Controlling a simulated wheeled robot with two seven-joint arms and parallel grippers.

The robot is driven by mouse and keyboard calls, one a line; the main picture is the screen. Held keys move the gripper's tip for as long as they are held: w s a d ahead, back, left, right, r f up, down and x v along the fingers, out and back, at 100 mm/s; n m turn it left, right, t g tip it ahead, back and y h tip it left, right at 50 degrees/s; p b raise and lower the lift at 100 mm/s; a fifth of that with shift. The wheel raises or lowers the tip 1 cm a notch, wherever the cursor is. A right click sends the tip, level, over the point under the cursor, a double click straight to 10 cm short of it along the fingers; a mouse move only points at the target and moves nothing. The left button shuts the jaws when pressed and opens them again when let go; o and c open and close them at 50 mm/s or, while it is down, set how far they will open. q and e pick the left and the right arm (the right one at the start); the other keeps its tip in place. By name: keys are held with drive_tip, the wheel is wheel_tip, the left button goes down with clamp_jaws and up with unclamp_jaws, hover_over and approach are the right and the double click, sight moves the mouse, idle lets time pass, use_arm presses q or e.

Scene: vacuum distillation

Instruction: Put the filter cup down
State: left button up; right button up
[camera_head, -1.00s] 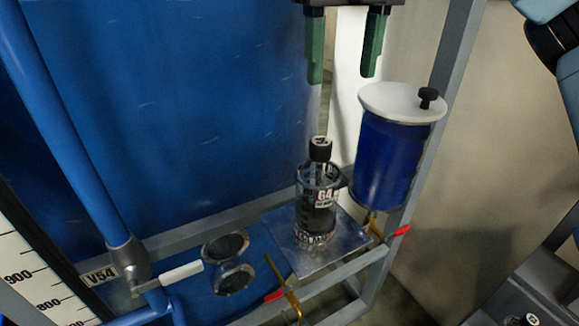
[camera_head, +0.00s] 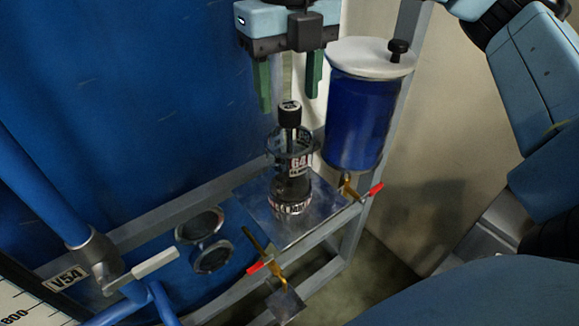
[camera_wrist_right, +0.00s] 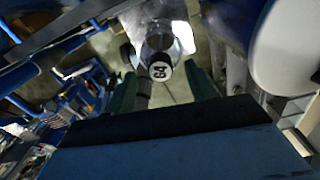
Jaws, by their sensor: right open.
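The filter cup (camera_head: 291,180) is a clear and dark vessel with a black cap and a "64"-like label. It stands upright on a square metal plate (camera_head: 262,212) in the frame. My right gripper (camera_head: 288,103) is open, with its two green fingers pointing down just above the cap. In the right wrist view, the cup's black cap (camera_wrist_right: 160,71) shows between the open fingers (camera_wrist_right: 163,88), and no contact shows. My left gripper is not in view.
A blue canister (camera_head: 360,125) with a white lid stands close at the right of the cup. A round double-glass fitting (camera_head: 203,240) is at the left. A big blue panel (camera_head: 120,90) stands behind.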

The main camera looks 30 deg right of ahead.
sight(289, 104)
drive_tip(key=shift+f, duration=1.6)
clamp_jaws()
